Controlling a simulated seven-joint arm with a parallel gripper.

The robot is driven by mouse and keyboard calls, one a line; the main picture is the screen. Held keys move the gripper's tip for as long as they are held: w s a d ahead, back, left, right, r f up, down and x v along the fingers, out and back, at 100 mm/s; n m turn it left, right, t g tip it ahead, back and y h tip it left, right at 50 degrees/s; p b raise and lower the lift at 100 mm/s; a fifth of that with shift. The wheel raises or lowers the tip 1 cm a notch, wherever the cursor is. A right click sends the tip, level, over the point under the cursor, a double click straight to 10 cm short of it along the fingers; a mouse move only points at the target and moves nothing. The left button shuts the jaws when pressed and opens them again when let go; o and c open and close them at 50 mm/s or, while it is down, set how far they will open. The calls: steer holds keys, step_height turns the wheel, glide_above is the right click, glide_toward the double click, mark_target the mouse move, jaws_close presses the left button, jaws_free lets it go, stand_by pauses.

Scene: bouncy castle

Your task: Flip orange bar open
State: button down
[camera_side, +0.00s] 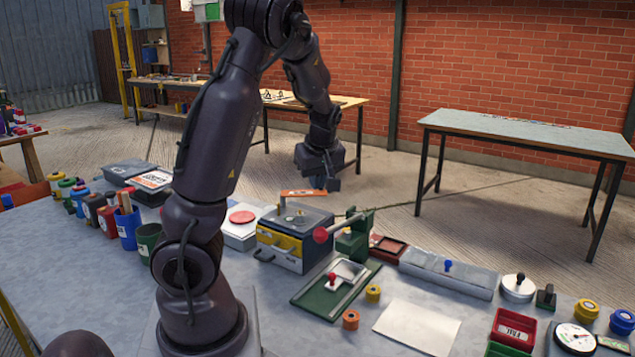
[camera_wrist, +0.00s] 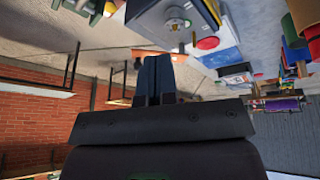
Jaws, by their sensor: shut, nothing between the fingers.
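The orange bar (camera_side: 303,192) lies roughly level above the top of a grey box with a yellow front (camera_side: 279,243). A small round metal fitting sits on the box top below it. In the wrist view the orange bar (camera_wrist: 143,54) shows just beyond the fingertips, partly hidden behind them. My gripper (camera_side: 326,184) is above the far right side of the box, near the right end of the bar. In the wrist view my gripper (camera_wrist: 154,62) has its two dark fingers together with nothing held. I cannot tell whether the fingers touch the bar.
A green press with a red knob (camera_side: 320,235) stands right of the box. A green plate with a red-handled part (camera_side: 332,281) lies in front. A white box with a red disc (camera_side: 242,216) stands left. A white sheet (camera_side: 418,327) lies on the front bench.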

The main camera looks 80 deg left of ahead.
steer(key=a+r+n+y, duration=0.2)
steer(key=a+r+n, duration=0.1)
steer(key=a+n, duration=0.15)
steer(key=n, duration=0.2)
glide_toward(317, 194)
steer(key=shift+m, duration=0.25)
steer(key=s+a+f, duration=0.1)
steer(key=f, duration=0.1)
steer(key=s+a+f, duration=0.1)
steer(key=f, duration=0.1)
steer(key=shift+s+a, duration=0.2)
steer(key=shift+s, duration=0.2)
steer(key=shift+w+a+f, duration=0.15)
steer(key=shift+w+a, duration=0.75)
steer(key=shift+w, duration=0.05)
steer(key=shift+w+a+f, duration=0.1)
steer(key=shift+w+a, duration=0.35)
